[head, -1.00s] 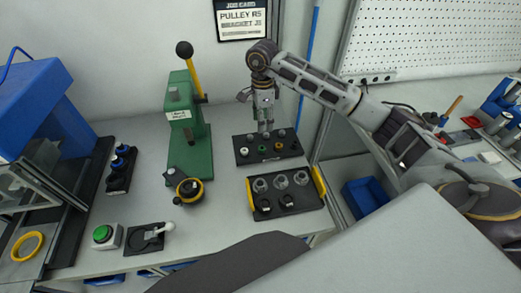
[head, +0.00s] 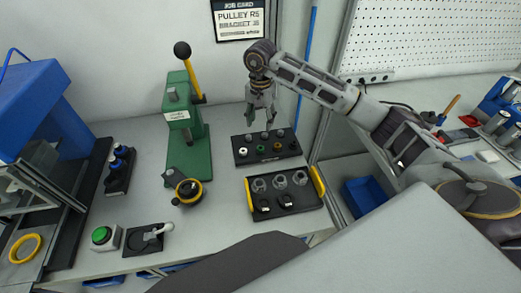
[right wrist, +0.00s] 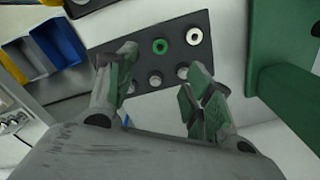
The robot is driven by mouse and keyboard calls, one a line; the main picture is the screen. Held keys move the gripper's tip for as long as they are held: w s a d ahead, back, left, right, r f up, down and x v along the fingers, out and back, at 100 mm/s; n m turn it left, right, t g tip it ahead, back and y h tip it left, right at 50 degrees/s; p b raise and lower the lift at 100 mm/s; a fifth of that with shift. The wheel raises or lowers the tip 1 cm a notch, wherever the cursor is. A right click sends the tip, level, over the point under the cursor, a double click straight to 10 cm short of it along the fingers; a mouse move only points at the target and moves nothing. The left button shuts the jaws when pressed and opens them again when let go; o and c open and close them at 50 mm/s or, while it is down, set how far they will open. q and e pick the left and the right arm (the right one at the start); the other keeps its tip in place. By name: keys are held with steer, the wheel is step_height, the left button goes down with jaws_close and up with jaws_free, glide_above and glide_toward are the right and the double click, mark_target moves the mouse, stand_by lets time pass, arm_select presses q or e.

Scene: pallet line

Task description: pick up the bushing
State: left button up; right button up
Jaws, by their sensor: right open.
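A black tray (head: 270,157) holds two rows of small round parts. Its front row has a white ring (head: 243,152), a green ring (head: 260,148) and a yellow one (head: 277,147); grey parts (head: 264,135) stand behind. I cannot tell for sure which is the bushing. My right gripper (head: 261,126) is open and empty above the tray's back row. In the right wrist view its two fingers (right wrist: 160,88) are spread over the tray, with grey parts (right wrist: 155,78) between them and the green ring (right wrist: 160,46) and white ring (right wrist: 194,36) beyond. My left gripper is not in view.
A green press (head: 190,145) with a yellow lever stands left of the tray. A blue bin (head: 365,195) lies to the right. A green button (head: 101,235) is front left.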

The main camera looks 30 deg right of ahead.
steer(key=shift+n, duration=1.1)
steer(key=shift+f, duration=0.1)
steer(key=p, duration=0.1)
glide_above(260, 148)
steer(key=shift+s+f, duration=0.15)
steer(key=shift+f, duration=4.1)
steer(key=shift+f, duration=0.1)
steer(key=shift+f+p, duration=0.55)
steer(key=shift+f, duration=0.35)
steer(key=shift+f+p, duration=0.3)
steer(key=shift+f, duration=1.3)
